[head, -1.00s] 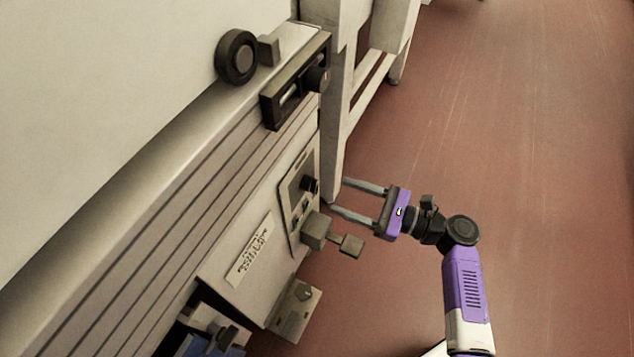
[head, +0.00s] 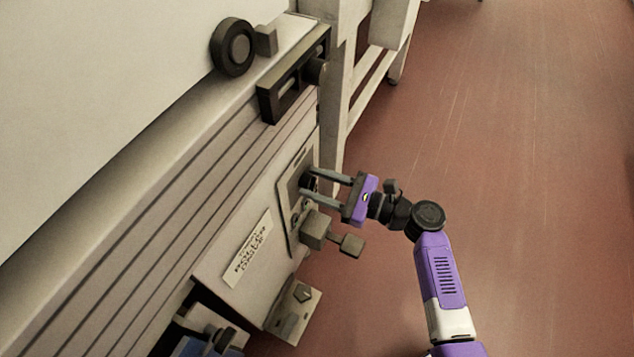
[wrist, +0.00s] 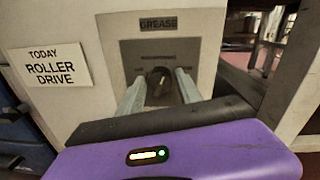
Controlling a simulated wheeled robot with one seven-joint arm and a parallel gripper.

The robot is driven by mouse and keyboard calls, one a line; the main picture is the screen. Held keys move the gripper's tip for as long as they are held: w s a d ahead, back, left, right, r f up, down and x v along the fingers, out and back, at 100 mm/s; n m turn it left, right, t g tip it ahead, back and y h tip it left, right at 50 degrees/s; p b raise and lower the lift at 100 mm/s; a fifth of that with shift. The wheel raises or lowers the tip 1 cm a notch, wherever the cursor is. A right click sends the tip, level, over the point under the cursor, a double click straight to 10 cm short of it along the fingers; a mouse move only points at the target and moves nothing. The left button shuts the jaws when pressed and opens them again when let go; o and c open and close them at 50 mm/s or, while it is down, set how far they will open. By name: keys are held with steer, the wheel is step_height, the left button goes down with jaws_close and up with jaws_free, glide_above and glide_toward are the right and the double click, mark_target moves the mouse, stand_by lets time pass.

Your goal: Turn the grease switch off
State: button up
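The grease switch (wrist: 158,77) is a dark round knob in a recessed grey panel (wrist: 190,50). A GREASE label (wrist: 158,24) sits above it in the wrist view. The knob (head: 306,183) is partly hidden by my fingers in the head view. My gripper (head: 310,181) is open, with its two grey fingers reaching to the panel. In the wrist view my gripper (wrist: 160,88) has one finger on each side of the knob, with gaps that look clear. Which way the knob is turned is hard to make out.
A sign (wrist: 52,68) reading TODAY ROLLER DRIVE is left of the panel. A blocky handle (head: 350,245) sticks out just below my gripper in the head view. A black-framed fitting (head: 270,103) is higher up. A pale frame leg (head: 336,120) stands behind; red floor is free at right.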

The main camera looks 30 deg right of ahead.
jaws_close()
steer(key=shift+n, duration=0.4)
steer(key=n, duration=0.3)
steer(key=shift+n, duration=0.3)
steer(key=n+b, duration=0.1)
steer(key=n, duration=0.3)
steer(key=shift+s+a+f, duration=0.1)
steer(key=shift+f+n+h+b, duration=0.1)
steer(key=shift+n+h+b, duration=0.5)
steer(key=shift+n+b, duration=2.95)
steer(key=shift+n+p, duration=0.95)
steer(key=shift+n, duration=0.1)
